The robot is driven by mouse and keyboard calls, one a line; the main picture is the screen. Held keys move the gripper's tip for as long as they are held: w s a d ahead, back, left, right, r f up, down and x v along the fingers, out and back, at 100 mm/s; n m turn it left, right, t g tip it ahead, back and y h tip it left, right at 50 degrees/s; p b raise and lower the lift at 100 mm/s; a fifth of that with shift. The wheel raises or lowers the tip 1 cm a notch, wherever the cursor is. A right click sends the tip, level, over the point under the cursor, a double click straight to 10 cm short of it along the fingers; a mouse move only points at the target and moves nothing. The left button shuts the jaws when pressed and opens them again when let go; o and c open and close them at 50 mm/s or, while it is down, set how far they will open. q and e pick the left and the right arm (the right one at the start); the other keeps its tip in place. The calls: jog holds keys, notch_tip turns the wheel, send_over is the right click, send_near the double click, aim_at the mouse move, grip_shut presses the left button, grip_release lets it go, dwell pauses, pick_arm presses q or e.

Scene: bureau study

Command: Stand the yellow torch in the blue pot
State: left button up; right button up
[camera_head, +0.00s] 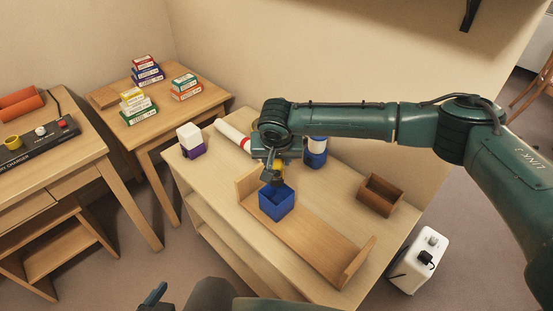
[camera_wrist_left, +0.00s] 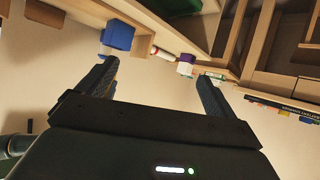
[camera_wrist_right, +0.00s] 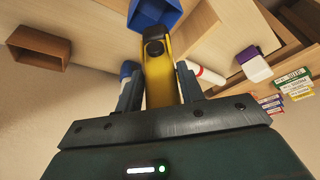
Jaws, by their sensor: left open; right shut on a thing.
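The blue pot (camera_head: 277,205), a square open container, stands on a wooden board with raised ends on the shelf unit. My right gripper (camera_head: 273,175) is just above it, shut on the yellow torch (camera_wrist_right: 160,75); only a small part of the torch shows in the head view (camera_head: 278,168). In the right wrist view the torch points toward the blue pot (camera_wrist_right: 160,12) and overlaps its near edge; I cannot tell whether its end is inside. My left gripper (camera_wrist_left: 157,85) is open and empty, away from the pot, mostly cut off at the head view's bottom edge.
The wooden board (camera_head: 320,245) has free room right of the pot. A brown open box (camera_head: 380,195), a blue-and-white container (camera_head: 316,153), a white-and-purple block (camera_head: 191,141) and a white-and-red roll (camera_head: 232,134) stand or lie around. Side tables are at left.

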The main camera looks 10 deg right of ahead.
aim_at(277, 170)
jog(key=shift+f+b, duration=0.8)
jog(key=shift+f, duration=0.3)
notch_tip(277, 170, down, 2)
pick_arm(q)
jog(key=shift+f+n+b, duration=0.5)
jog(key=shift+f+b, duration=0.25)
jog(key=shift+f, duration=0.4)
pick_arm(e)
jog(key=shift+f, duration=1.9)
pick_arm(q)
jog(key=shift+d, duration=0.1)
pick_arm(e)
jog(key=o, duration=1.2)
jog(key=shift+c, duration=0.2)
